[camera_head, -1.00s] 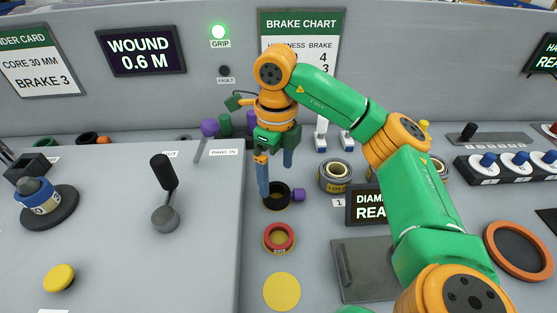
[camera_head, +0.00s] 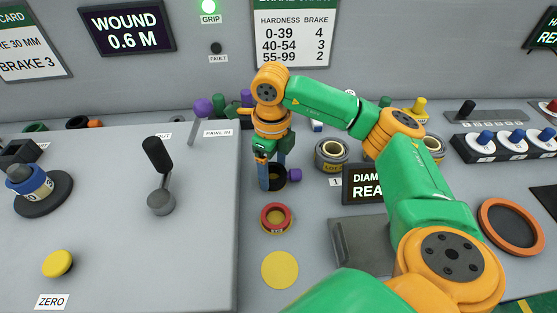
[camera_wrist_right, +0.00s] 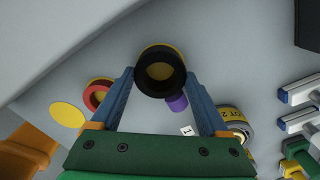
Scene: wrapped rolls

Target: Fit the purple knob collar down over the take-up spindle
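The purple knob collar is a short black ring with a yellowish inside and a purple knob (camera_head: 295,174) on its side; it sits on the grey bench. In the right wrist view the black ring (camera_wrist_right: 160,54) is upright, seen from above between the fingertips. My right gripper (camera_head: 273,174) points down at the collar, open, with a blue finger on either side; I cannot tell whether they touch it. A blue-banded piece on a dark round flange (camera_head: 43,199) stands at the left, perhaps the take-up spindle. My left gripper is not in view.
A red ring (camera_head: 277,219) and a yellow disc (camera_head: 280,269) lie in front of the collar. A wrapped roll (camera_head: 331,154) and a small display (camera_head: 365,184) are to its right. A black-handled lever (camera_head: 158,155) rises from the left panel.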

